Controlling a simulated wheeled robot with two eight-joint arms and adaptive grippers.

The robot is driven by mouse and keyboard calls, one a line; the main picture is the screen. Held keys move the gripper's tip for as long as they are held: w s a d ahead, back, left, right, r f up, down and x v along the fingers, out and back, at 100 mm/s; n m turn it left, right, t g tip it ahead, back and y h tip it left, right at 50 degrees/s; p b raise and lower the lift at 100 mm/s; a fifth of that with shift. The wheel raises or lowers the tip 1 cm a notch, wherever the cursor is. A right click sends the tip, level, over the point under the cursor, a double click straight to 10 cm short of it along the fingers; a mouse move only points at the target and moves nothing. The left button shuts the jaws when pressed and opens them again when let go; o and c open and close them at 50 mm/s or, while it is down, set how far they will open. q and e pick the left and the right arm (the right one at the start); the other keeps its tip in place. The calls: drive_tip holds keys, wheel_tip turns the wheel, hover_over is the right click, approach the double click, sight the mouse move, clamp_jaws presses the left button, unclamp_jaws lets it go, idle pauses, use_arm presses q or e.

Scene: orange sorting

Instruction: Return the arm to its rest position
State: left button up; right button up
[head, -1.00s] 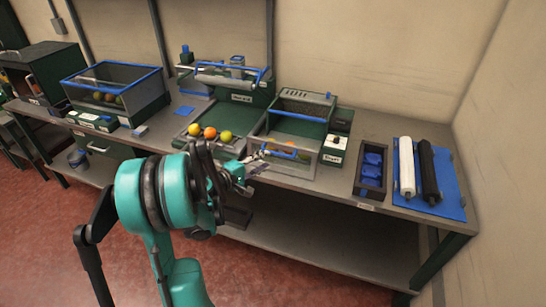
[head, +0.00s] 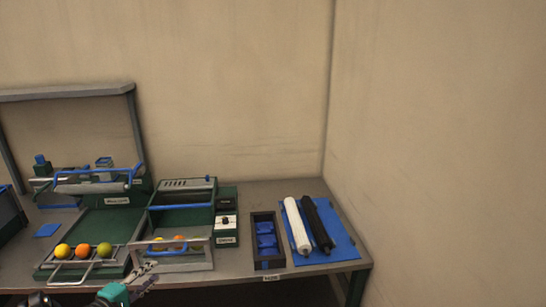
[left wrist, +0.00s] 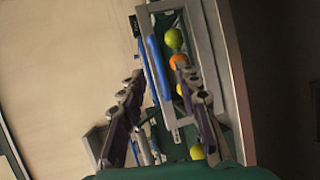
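My left gripper (head: 145,277) shows at the bottom edge of the head view, just in front of the bench and the clear-fronted bin. In the left wrist view its two fingers (left wrist: 160,76) stand wide apart with nothing held between them. Most of the left arm is cut off below the head view; only a teal piece shows. Beyond the fingers, the wrist view shows a blue handle (left wrist: 160,66) and an orange fruit (left wrist: 178,61) among yellow-green ones. My right gripper is not in view.
A green tray (head: 112,222) holds a yellow, an orange and a greenish fruit at its front. The clear-fronted bin (head: 198,258) with fruit inside is beside it. A dark box (head: 257,229) of blue items and a blue mat (head: 343,243) with two rollers lie right.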

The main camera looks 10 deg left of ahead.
use_arm(q)
drive_tip(key=s+d+m+g, duration=0.2)
drive_tip(key=d+m+g, duration=0.15)
drive_tip(key=d, duration=0.55)
drive_tip(key=s+d+m+g, duration=0.2)
drive_tip(key=d+m, duration=0.2)
drive_tip(key=d, duration=0.4)
drive_tip(key=s+d+m+g+y, duration=0.1)
drive_tip(key=s+d+m, duration=0.3)
drive_tip(key=s, duration=0.3)
drive_tip(key=s+d+f+m+g+y, duration=0.1)
drive_tip(key=s+d+m+y, duration=0.1)
drive_tip(key=s, duration=0.5)
drive_tip(key=d+m, duration=0.1)
drive_tip(key=m, duration=0.1)
drive_tip(key=shift+s+d+m, duration=0.15)
drive_tip(key=shift+d+m, duration=0.2)
drive_tip(key=shift+f, duration=0.15)
